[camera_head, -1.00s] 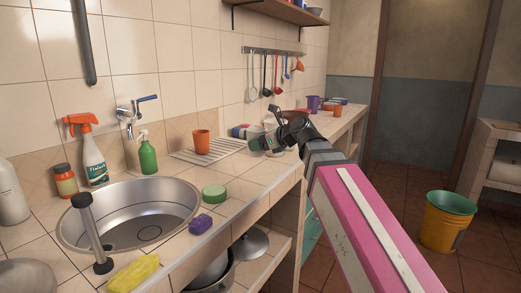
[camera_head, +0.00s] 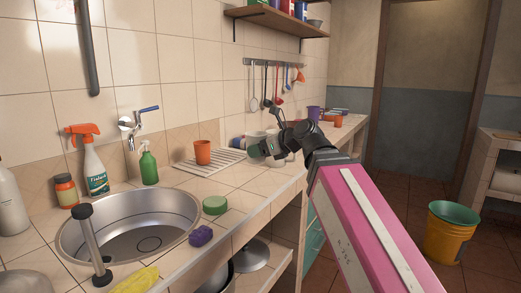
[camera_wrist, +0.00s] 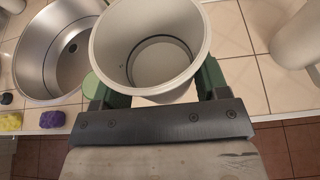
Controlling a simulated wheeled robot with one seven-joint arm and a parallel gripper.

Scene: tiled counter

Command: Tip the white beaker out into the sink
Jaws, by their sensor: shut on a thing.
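The white beaker (camera_wrist: 115,50) is upright or nearly so in the wrist view, its open mouth facing the camera. The green fingers of my gripper (camera_wrist: 152,92) are shut on it from both sides. In the head view my gripper (camera_head: 270,148) is above the counter, right of the drying rack, and the beaker is hard to make out there. The round steel sink (camera_head: 130,212) is at the left, well away from the gripper; it also shows in the wrist view (camera_wrist: 35,62).
A green sponge (camera_head: 214,205) and a purple sponge (camera_head: 200,236) lie beside the sink. An orange cup (camera_head: 202,152) stands on the drying rack (camera_head: 184,166). A grey upright post (camera_head: 94,245) stands at the sink's front edge. A green soap bottle (camera_head: 148,166) stands behind.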

